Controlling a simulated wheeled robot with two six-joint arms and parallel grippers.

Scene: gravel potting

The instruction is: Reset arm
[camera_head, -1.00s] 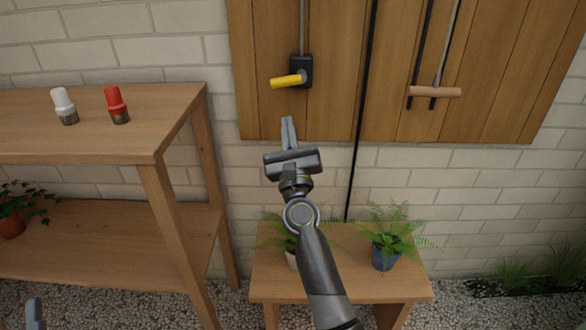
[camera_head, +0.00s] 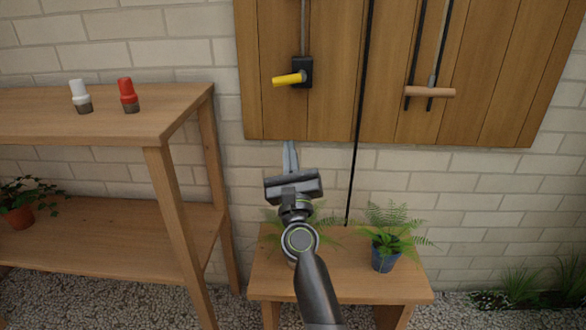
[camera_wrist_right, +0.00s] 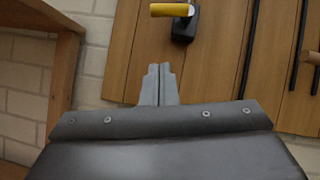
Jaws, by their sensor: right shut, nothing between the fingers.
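My right arm reaches up from the bottom of the head view over the low bench. My right gripper (camera_head: 290,157) is shut and empty, its fingers together and pointing up toward the wooden wall panel (camera_head: 340,125). My left gripper is not in view now.
A wooden shelf (camera_head: 157,132) at left holds a white-capped container (camera_head: 80,95) and a red-capped one (camera_head: 128,94). A potted plant (camera_head: 20,212) is on its lower board. A low bench (camera_head: 345,280) holds a blue-potted fern (camera_head: 385,252). A wooden-handled tool (camera_head: 430,92) hangs on the panel.

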